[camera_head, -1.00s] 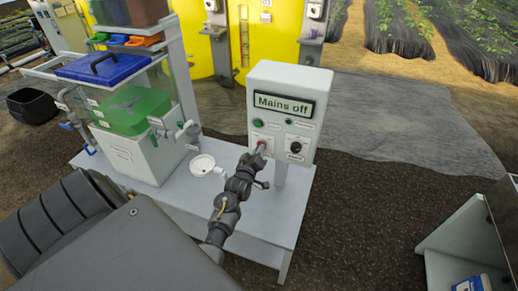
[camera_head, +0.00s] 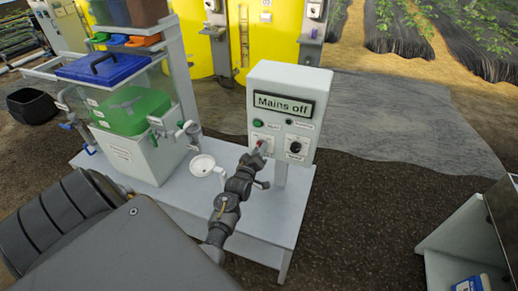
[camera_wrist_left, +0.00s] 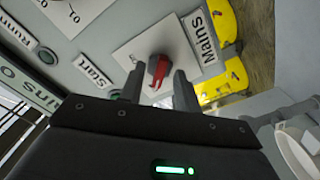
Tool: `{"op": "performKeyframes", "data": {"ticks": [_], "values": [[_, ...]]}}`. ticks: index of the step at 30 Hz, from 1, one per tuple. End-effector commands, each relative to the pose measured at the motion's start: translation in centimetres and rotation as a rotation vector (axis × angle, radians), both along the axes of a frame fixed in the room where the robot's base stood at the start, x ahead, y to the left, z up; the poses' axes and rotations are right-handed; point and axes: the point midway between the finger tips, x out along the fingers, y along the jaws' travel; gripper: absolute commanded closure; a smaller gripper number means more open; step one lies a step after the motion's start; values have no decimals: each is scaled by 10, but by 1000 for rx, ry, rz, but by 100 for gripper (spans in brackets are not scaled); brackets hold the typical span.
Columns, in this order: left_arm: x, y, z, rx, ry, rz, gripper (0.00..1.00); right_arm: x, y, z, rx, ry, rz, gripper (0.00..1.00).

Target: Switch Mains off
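The grey control cabinet (camera_head: 312,75) stands on the bench, and its display (camera_head: 283,103) reads "Mains off". The red Mains switch (camera_wrist_left: 159,70) sits on a white plate beside the "Mains" label in the left wrist view. My left gripper (camera_wrist_left: 160,88) points at the switch, its two fingers apart, one on each side of the knob, with a small gap showing. In the head view my left gripper (camera_head: 255,156) is at the cabinet's lower left and partly hides the switch. My right gripper is not in view.
A black rotary knob (camera_head: 295,147) is to the right of the switch, with a green button (camera_head: 258,123) above.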

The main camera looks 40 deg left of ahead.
Motion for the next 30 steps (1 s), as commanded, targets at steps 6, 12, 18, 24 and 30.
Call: {"op": "performKeyframes", "data": {"ticks": [6, 12, 18, 24, 30], "values": [[-12, -4, -2, 1, 0, 0, 67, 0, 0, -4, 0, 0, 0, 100], [-49, -17, -3, 0, 1, 1, 67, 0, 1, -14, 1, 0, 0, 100], [-82, -29, -3, 0, 1, -1, 67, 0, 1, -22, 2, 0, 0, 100], [-99, -35, -1, 0, 1, -1, 67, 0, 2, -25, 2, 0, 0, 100], [-102, -36, 0, -1, 0, -1, 67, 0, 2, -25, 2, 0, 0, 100]]}}
